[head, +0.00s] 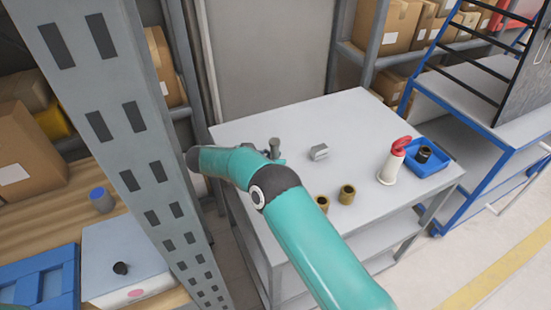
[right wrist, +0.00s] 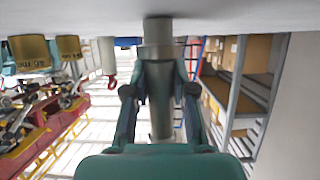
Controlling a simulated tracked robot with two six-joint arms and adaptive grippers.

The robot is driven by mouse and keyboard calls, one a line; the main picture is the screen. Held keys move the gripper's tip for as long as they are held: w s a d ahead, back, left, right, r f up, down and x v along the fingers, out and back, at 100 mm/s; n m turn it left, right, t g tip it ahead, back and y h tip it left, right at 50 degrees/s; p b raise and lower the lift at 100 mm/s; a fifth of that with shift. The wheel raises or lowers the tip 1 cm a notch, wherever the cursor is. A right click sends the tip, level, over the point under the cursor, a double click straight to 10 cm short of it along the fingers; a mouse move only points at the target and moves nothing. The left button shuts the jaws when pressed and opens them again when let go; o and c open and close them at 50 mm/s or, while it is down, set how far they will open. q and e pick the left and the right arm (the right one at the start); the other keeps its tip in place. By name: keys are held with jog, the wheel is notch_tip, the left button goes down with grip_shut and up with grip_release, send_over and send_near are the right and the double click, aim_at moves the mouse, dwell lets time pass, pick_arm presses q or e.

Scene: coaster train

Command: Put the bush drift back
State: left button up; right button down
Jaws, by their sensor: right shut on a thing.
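The bush drift (head: 274,144) is a grey stepped metal cylinder near the left side of the grey table (head: 300,112). My right gripper (head: 274,156) is shut on it, and the drift stands about upright. In the right wrist view, which looks inverted, the fingers (right wrist: 160,92) sit on both sides of the drift (right wrist: 158,40). Its wider end points at the table surface; I cannot tell whether it touches. My left gripper is not in view.
A small grey block (head: 319,152), two brass bushes (head: 347,194), a white bottle with a red top (head: 392,164) and a blue tray (head: 436,167) with a black part stand to the right. A grey perforated post (head: 130,140) rises at the left. The table's back is clear.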

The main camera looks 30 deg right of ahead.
jog(key=shift+s+f, duration=0.2)
jog(key=shift+f, duration=0.4)
jog(key=c, duration=1)
grip_release()
jog(key=shift+f, duration=0.2)
jog(key=shift+o, duration=0.2)
jog(key=shift+r, duration=0.6)
jog(key=v, duration=0.3)
jog(key=b+v, duration=0.1)
jog(key=v, duration=0.2)
jog(key=shift+w+a+r+b, duration=0.25)
jog(key=shift+b, duration=0.05)
jog(key=shift+a+r, duration=0.3)
jog(key=shift+a, duration=0.15)
jog(key=shift+d, duration=0.1)
